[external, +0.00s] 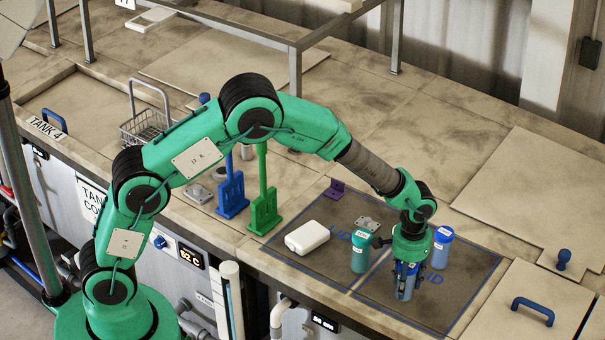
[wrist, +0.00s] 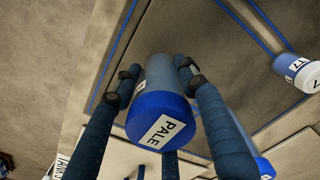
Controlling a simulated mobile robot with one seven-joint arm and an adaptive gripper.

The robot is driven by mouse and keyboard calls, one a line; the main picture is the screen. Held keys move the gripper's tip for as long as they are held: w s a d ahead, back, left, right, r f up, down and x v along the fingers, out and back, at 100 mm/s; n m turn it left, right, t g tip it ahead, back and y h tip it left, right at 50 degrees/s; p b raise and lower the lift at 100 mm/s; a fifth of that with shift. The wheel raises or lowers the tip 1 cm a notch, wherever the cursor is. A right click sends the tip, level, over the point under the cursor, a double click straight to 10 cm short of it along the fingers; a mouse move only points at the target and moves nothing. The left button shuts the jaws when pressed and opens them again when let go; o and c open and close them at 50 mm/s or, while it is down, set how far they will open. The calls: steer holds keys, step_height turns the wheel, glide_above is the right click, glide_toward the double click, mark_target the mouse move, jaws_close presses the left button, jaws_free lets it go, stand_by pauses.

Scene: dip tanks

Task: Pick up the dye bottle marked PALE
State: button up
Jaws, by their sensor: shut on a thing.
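The dye bottle marked PALE (wrist: 162,118) has a blue cap with a white label and a grey-blue body. It fills the middle of the wrist view, with my gripper's (wrist: 157,82) dark fingers around its body. In the external view my gripper (external: 405,283) points down over the dark mat at the right, shut on this bottle (external: 403,293), which is partly hidden by the fingers. The bottle looks upright; I cannot tell whether its base touches the mat.
A blue bottle (external: 442,247) stands close to the right of my gripper and a teal bottle (external: 361,252) to the left. A white case (external: 307,237) lies further left. Blue and green paddles (external: 264,200) stand behind. The mat's front right is clear.

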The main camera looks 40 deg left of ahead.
steer(key=shift+r, duration=0.7)
step_height(320, 180, up, 2)
steer(key=shift+r+b, duration=0.15)
steer(key=shift+b, duration=0.3)
steer(key=s+a+r+b, duration=0.1)
steer(key=s+a+b, duration=0.1)
steer(key=s+a, duration=0.7)
steer(key=s, duration=0.3)
steer(key=shift+s+a+r, duration=0.2)
steer(key=shift+s+a, duration=0.1)
steer(key=shift+s, duration=0.1)
